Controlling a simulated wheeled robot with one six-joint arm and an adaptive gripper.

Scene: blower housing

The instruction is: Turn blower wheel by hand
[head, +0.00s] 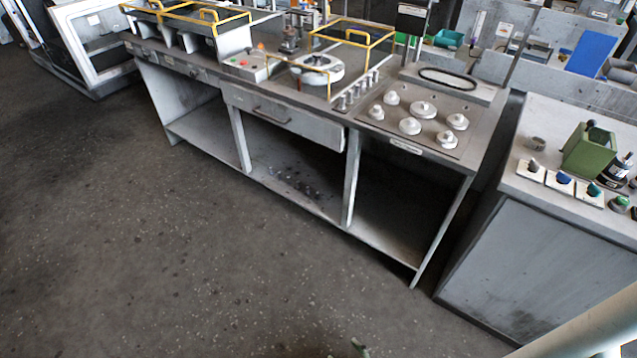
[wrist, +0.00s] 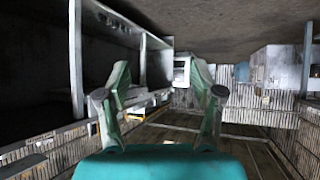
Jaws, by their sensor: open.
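No part in view can be told for certain as the blower wheel. A round white housing-like part (head: 317,66) sits on the middle of the long grey workbench (head: 400,146) in the head view, and I cannot tell whether a wheel is inside it. My gripper (wrist: 160,82) shows in the wrist view with its two green fingers spread apart and nothing between them. It touches nothing that I can see. In the head view only a small tip at the bottom edge may belong to it.
Yellow rail frames (head: 357,36) stand on the bench top. Several white round knobs (head: 423,109) sit on a panel at its right. A second cabinet (head: 530,262) with a green box (head: 588,152) stands at the right. The dark floor (head: 190,240) before the bench is clear.

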